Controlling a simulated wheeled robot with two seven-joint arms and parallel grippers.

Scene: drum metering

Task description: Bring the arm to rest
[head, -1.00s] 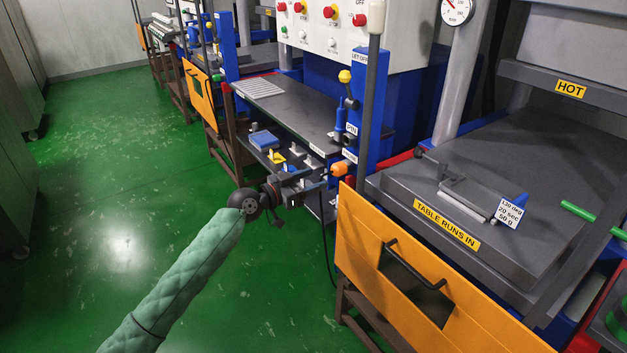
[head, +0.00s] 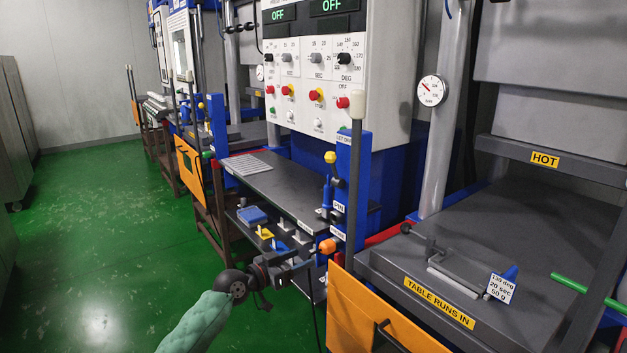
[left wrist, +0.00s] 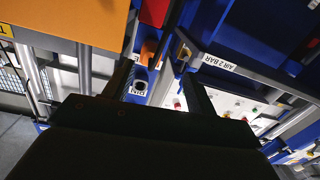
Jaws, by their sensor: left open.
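My left arm in its green quilted sleeve comes up from the bottom of the head view. My left gripper (head: 308,264) is open beside the front of the blue press and seems to hold nothing. An orange knob (head: 327,246) shows just beyond its fingertips, below the PIN label (head: 338,207). In the left wrist view the dark fingers (left wrist: 160,78) stand apart, with the orange knob (left wrist: 148,50) seen between them. Whether a finger touches the knob I cannot tell. My right gripper is not in view.
An orange guard panel (head: 365,315) and a press table (head: 440,270) labelled TABLE RUNS IN stand at right. A shelf with a blue box (head: 252,215) lies behind the gripper. The control panel (head: 330,75) rises above. Green floor (head: 90,230) is clear at left.

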